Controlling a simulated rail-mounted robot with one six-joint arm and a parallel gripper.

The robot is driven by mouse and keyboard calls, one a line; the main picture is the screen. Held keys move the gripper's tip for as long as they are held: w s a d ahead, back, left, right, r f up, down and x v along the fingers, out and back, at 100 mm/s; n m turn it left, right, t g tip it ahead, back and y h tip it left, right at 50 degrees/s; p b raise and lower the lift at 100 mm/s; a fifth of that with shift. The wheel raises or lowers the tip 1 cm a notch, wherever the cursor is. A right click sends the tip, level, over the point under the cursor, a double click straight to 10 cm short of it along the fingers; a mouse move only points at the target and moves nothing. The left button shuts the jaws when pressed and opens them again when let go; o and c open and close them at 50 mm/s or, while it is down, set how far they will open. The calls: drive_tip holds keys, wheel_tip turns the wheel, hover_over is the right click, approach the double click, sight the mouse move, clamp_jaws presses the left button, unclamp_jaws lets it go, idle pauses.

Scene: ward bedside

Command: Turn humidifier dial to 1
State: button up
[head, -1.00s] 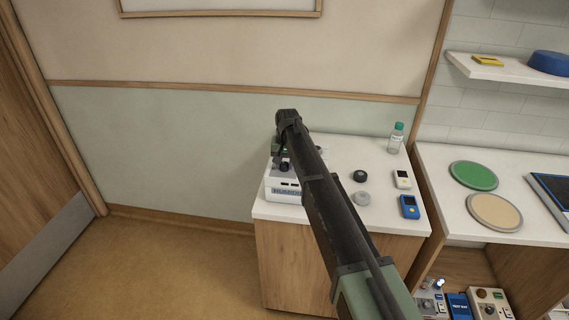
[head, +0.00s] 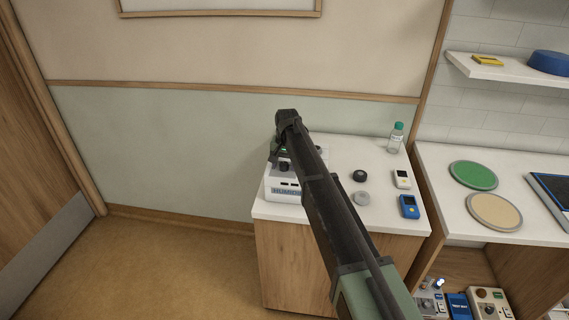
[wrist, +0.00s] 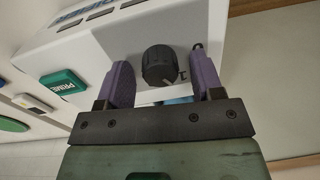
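The humidifier (head: 284,195) is a white box with a blue label, at the left front of the bedside cabinet in the head view, partly covered by my arm. In the wrist view its white housing (wrist: 225,25) carries a black ridged dial (wrist: 158,66). A small mark like a 1 is printed to the right of the dial. My gripper (wrist: 161,60) is open, with one purple finger on each side of the dial. Gaps show between the fingers and the dial. In the head view my arm hides much of the gripper.
A green PRIME button (wrist: 63,84) is left of the dial. On the cabinet top (head: 340,150) are a black knob (head: 360,176), a grey knob (head: 361,198), a white device (head: 402,179), a blue device (head: 409,207) and a bottle (head: 396,138). A counter with round mats stands right.

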sight(286, 164)
wheel_tip(286, 164, up, 11)
drive_tip(key=p, duration=1)
drive_tip(key=shift+d+f+p, duration=0.15)
drive_tip(key=shift+d+p, duration=0.1)
drive_tip(key=shift+p, duration=0.15)
drive_tip(key=s+d+f+b, duration=0.3)
drive_tip(key=s+d, duration=0.4)
drive_tip(key=s, duration=0.5)
drive_tip(key=s+d+f+n+b, duration=0.1)
drive_tip(key=s+d+f+b, duration=0.3)
drive_tip(key=s+d, duration=0.4)
drive_tip(key=s+d+f+b, duration=0.4)
drive_tip(key=s+d, duration=0.4)
drive_tip(key=s, duration=0.9)
drive_tip(key=shift+s+f+n+h, duration=0.15)
drive_tip(key=shift+n+h, duration=0.15)
drive_tip(key=shift+d, duration=0.1)
